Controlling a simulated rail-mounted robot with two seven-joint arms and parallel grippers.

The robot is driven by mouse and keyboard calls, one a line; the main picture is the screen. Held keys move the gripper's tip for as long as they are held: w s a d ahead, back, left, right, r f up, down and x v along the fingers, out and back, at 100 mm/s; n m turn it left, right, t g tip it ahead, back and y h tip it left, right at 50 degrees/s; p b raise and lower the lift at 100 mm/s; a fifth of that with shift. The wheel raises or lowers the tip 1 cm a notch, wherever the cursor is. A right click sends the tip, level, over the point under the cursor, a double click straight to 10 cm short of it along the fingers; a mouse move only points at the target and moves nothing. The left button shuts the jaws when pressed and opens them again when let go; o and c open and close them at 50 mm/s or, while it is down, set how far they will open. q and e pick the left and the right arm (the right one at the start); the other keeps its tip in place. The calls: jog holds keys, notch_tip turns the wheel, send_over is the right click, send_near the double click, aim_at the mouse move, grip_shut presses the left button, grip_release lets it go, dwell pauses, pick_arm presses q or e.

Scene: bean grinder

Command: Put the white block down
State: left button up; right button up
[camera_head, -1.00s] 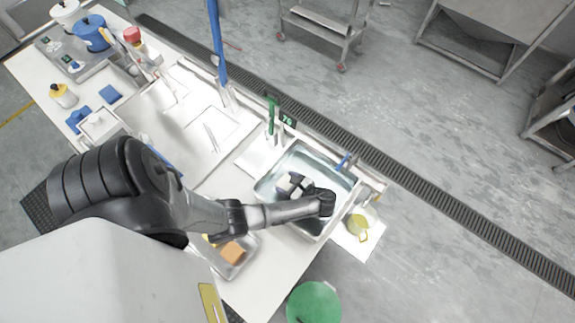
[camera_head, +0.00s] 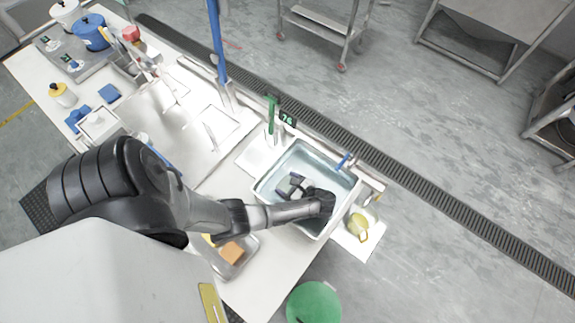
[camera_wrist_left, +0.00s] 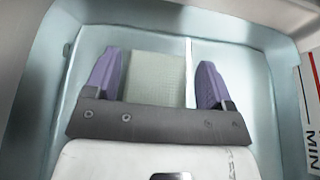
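The white block (camera_wrist_left: 155,80) shows in the left wrist view, pale and slightly green-tinted, inside the sink basin (camera_head: 262,188). My left gripper (camera_wrist_left: 157,78) reaches down into the basin, with its purple fingers on either side of the block. A narrow gap shows between the block and the right-hand finger; the block sits close to the left-hand one. The gripper looks open around the block. In the head view my left gripper (camera_head: 293,184) is over the basin and mostly hides the block. My right gripper is not in view.
The basin walls surround the gripper closely. A metal tray (camera_head: 235,264) with an orange-brown sponge (camera_head: 232,253) lies below the arm. A yellow jug (camera_head: 358,226) stands right of the basin. A green bin (camera_head: 314,303) stands on the floor. Green-handled tools (camera_head: 272,112) stand behind the basin.

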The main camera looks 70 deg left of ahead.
pick_arm(q)
jog(key=o, duration=0.3)
jog(key=shift+r, duration=0.35)
jog(key=v, duration=0.7)
jog(key=shift+w+d+r, duration=0.15)
jog(key=shift+d+r, duration=0.1)
jog(key=shift+r, duration=0.05)
